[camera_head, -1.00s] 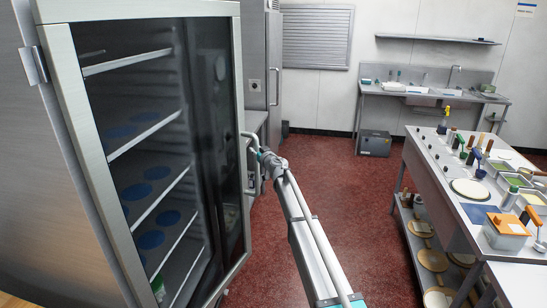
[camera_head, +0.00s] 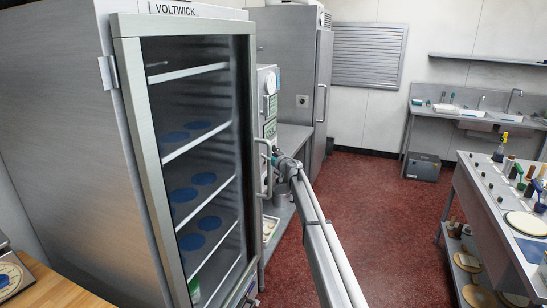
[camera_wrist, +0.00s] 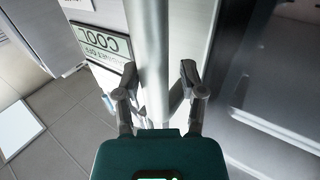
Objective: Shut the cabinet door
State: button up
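The cabinet door (camera_head: 131,100) is a glass panel in a pale metal frame, hinged on its left side. It stands close to the front of the steel cabinet (camera_head: 60,110); I cannot tell if a small gap is left. Its vertical handle (camera_head: 265,168) is on the right side. My gripper (camera_head: 275,160) is at this handle. In the wrist view the handle bar (camera_wrist: 150,50) runs between the two fingers of my gripper (camera_wrist: 157,80). The fingers look spread, with a gap beside the right one.
Shelves with blue discs show through the glass. A steel counter (camera_head: 292,137) and tall steel unit (camera_head: 290,60) stand beyond the handle. A prep table (camera_head: 500,205) is at right and a wooden top (camera_head: 55,290) at lower left. The red floor (camera_head: 385,220) between is clear.

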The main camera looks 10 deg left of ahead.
jog(key=shift+o, duration=0.3)
jog(key=shift+w+d, duration=0.1)
jog(key=shift+d, duration=0.1)
jog(key=shift+d, duration=0.1)
jog(key=v, duration=1.1)
jog(key=shift+s+d, duration=0.2)
jog(key=shift+s, duration=0.15)
